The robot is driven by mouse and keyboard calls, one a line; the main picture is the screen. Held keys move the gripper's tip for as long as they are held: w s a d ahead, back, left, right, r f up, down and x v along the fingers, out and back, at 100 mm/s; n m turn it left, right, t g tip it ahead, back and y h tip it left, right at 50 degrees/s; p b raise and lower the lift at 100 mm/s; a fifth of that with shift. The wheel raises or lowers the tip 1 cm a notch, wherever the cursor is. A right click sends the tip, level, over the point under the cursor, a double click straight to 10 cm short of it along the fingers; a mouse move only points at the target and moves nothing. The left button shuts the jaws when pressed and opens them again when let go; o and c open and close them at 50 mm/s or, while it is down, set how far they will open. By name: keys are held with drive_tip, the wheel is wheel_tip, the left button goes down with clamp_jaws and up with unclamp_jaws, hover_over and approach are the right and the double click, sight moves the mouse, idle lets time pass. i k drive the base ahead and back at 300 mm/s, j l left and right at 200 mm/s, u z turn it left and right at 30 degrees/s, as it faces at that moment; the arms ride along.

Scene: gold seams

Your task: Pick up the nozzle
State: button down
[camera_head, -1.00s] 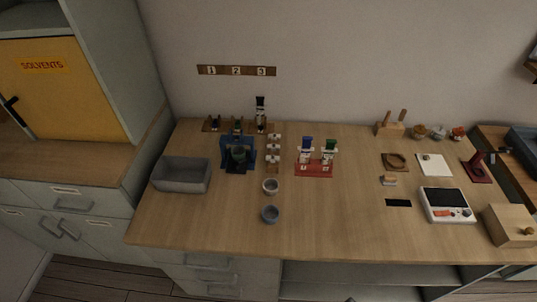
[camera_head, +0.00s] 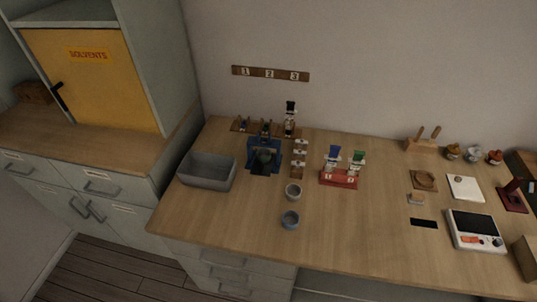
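Several small dark upright pieces stand on a wooden rack (camera_head: 250,127) at the back left of the bench, below a wall strip numbered 1, 2, 3. The left one (camera_head: 243,122) and the middle one (camera_head: 265,128) are short. The right one (camera_head: 290,117) is a taller black and white piece. They are too small here to tell which is the nozzle. My gripper is not in view.
A blue stand (camera_head: 254,154) holds a dark round vessel in front of the rack. A grey bin (camera_head: 207,171) is left of it. The front of the wooden bench (camera_head: 345,240) is clear.

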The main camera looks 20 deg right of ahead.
sight(298, 164)
drive_tip(key=i+j, duration=0.15)
drive_tip(key=j, duration=0.25)
drive_tip(key=i+j, duration=0.15)
drive_tip(key=j, duration=0.2)
drive_tip(key=i+j+z, duration=0.1)
drive_tip(key=j, duration=0.3)
drive_tip(key=i+j, duration=0.2)
drive_tip(key=j, duration=0.2)
drive_tip(key=i+j, duration=0.15)
drive_tip(key=j, duration=0.25)
drive_tip(key=z, duration=0.05)
